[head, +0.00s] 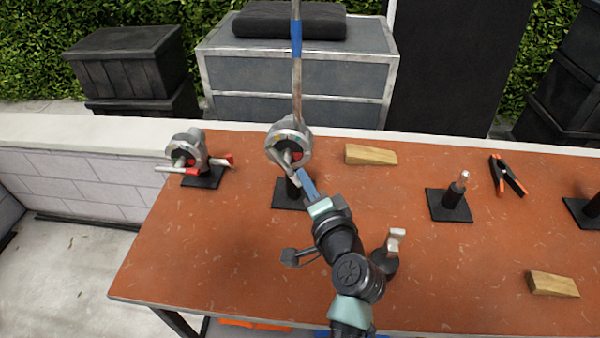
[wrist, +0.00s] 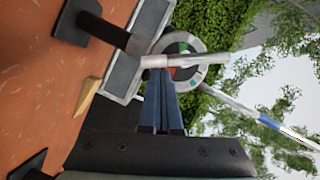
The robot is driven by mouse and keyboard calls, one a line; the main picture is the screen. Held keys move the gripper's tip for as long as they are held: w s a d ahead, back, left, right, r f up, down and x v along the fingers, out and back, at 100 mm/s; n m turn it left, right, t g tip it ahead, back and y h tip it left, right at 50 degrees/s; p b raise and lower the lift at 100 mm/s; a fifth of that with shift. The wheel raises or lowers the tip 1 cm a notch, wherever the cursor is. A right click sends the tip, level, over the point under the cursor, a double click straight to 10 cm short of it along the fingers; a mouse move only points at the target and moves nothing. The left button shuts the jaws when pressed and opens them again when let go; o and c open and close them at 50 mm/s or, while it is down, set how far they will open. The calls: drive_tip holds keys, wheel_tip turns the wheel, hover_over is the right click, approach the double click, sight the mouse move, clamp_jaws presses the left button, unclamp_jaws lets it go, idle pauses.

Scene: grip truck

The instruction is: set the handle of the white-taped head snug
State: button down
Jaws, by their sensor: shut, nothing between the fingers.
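The grip head (head: 292,140) in the middle of the bench is a round grey metal head on a black post and base, with a long rod rising from it. Its pale handle (head: 284,158) sits at the front face. In the wrist view the pale handle (wrist: 185,61) lies across the head's disc (wrist: 206,55), which has red and green marks. My gripper (head: 301,176) is shut and empty, its blue fingers close below the handle. In the wrist view the fingertips (wrist: 167,75) appear at the handle; contact is unclear. I cannot clearly make out white tape on the head.
A second head (head: 187,150) with red-marked handles stands at the left. Wooden wedges (head: 371,155) (head: 553,285), an orange-tipped clamp (head: 509,177) and a black-based post (head: 449,205) are to the right. The long rod (head: 297,80) has a blue band. The right-centre orange bench top is mostly clear.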

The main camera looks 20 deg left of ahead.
drive_tip(key=shift+s+a+f+m+t+y+b, duration=0.1)
drive_tip(key=shift+a+f+m+t+y+b, duration=0.15)
drive_tip(key=shift+m+b, duration=0.45)
drive_tip(key=shift+a+f+m+t+y+b, duration=0.1)
drive_tip(key=shift+f+m+t+y+b, duration=0.15)
drive_tip(key=shift+m+b, duration=0.45)
drive_tip(key=shift+s+a+f+m+t+y+b, duration=0.15)
drive_tip(key=shift+f+m+b, duration=0.25)
drive_tip(key=shift+b, duration=0.6)
drive_tip(key=shift+r+m+b, duration=0.1)
drive_tip(key=shift+m+b, duration=0.2)
drive_tip(key=shift+w, duration=0.1)
